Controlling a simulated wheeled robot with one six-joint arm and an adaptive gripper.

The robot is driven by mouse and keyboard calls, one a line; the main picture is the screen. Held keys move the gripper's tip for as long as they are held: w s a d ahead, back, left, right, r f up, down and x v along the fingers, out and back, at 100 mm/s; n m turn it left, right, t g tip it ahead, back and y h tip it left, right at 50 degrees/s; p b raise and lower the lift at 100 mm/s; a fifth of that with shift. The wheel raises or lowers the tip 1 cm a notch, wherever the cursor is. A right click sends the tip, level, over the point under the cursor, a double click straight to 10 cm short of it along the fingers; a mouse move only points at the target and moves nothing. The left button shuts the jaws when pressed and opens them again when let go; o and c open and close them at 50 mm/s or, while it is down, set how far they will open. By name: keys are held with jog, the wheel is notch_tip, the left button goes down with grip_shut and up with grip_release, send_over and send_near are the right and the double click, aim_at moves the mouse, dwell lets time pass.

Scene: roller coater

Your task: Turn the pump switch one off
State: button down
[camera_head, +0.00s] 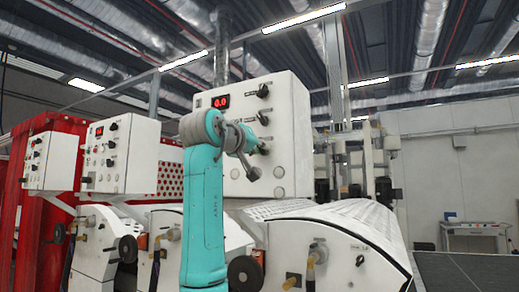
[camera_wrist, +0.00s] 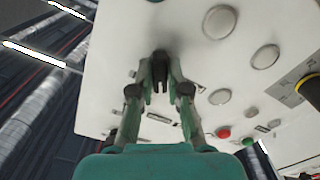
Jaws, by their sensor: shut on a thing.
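The white control box (camera_head: 288,108) with a red 0.0 display (camera_head: 221,101) stands behind my arm. Black rotary switches sit on its face, an upper one (camera_head: 263,91) and a middle one (camera_head: 262,118). My gripper (camera_head: 262,148) is at the lower part of the panel. In the wrist view, my gripper (camera_wrist: 160,92) is shut on a black switch knob (camera_wrist: 160,66), one finger on each side. The fingers hide part of the knob. Its label is not readable, so I cannot tell its marked position.
Another black knob (camera_wrist: 312,90) on a grey and yellow plate, a red button (camera_wrist: 224,133) and round pale buttons (camera_wrist: 219,22) lie around the gripper. Below the box is the machine's white slatted cover (camera_head: 335,212). Two similar boxes (camera_head: 120,155) stand to the left.

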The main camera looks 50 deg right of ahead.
jog(key=c, duration=1.1)
grip_release()
jog(key=shift+c, duration=0.2)
jog(key=shift+a, duration=0.1)
jog(key=s+a, duration=0.1)
jog(key=a, duration=1)
jog(key=shift+s+a, duration=0.3)
jog(key=shift+a, duration=0.05)
